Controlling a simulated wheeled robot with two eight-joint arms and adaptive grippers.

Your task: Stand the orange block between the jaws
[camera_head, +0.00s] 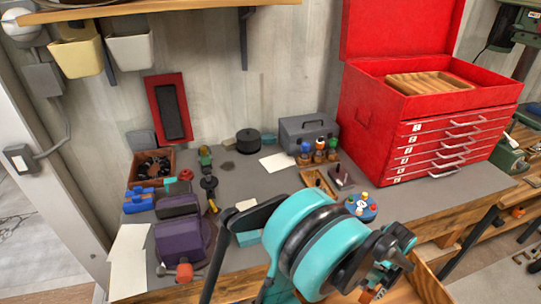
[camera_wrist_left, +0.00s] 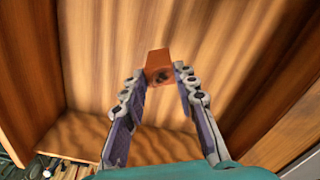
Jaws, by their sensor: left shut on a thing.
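The orange block (camera_wrist_left: 159,58) shows in the left wrist view between the fingertips of my left gripper (camera_wrist_left: 161,72). The gripper is shut on it, with a wooden surface behind. A small dark round mark shows on the block's near face. In the head view my left gripper (camera_head: 382,276) is at the lower right, over an open wooden drawer or box (camera_head: 432,287). The block cannot be made out there. A blue tool that may be a vise or clamp (camera_head: 140,202) lies at the bench's left; I cannot tell whether it is the jaws. My right gripper is not in view.
A red tool chest (camera_head: 380,130) stands at the bench's back right. A grey toolbox (camera_head: 305,130), small bottles (camera_head: 319,150) and a dark round tin (camera_head: 248,141) stand at the back. A purple object (camera_head: 178,240) is at the left front. My arm hides the bench's front middle.

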